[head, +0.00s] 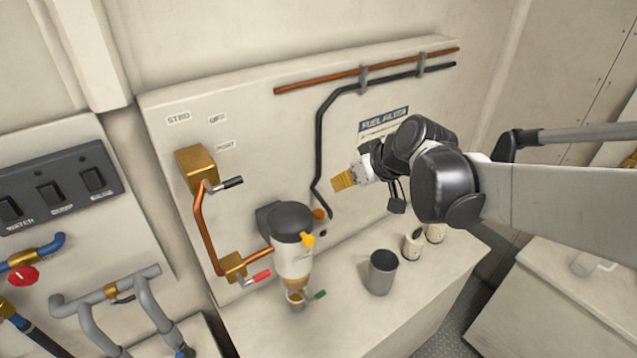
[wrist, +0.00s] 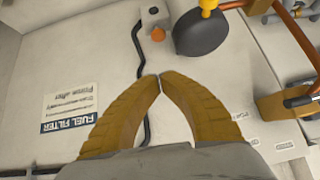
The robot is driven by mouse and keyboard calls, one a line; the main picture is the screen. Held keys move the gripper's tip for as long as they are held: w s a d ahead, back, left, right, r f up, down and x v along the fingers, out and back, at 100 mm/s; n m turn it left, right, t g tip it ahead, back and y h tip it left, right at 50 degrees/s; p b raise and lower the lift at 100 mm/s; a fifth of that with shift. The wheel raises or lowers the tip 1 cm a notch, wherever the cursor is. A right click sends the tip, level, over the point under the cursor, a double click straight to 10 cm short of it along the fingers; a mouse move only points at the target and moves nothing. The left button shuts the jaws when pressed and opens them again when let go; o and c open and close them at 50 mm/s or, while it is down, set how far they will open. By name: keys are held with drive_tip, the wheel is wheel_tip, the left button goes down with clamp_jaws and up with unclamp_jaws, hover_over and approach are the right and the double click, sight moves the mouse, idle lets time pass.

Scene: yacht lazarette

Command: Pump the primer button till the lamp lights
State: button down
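The fuel filter (head: 293,262) has a dark head and a pale bowl and stands by the wall panel. I cannot tell for sure which is the primer button or lamp; neither clearly glows. My gripper (head: 335,184) is shut and empty, fingertips together (wrist: 160,77), above and right of the dome.
A grey cup (head: 382,272) and two small bottles (head: 412,244) (head: 436,232) stand on the ledge below. A black pipe (head: 320,135) runs down the panel near my gripper. Red (head: 262,275) and green (head: 319,295) levers stick out by the filter.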

hover_over(323, 211)
wheel_tip(323, 211, down, 8)
drive_tip(key=shift+w+a+r, duration=0.15)
wheel_tip(323, 211, down, 2)
drive_tip(key=shift+f, duration=0.2)
drive_tip(key=shift+s+f, duration=0.2)
drive_tip(key=shift+f, duration=0.35)
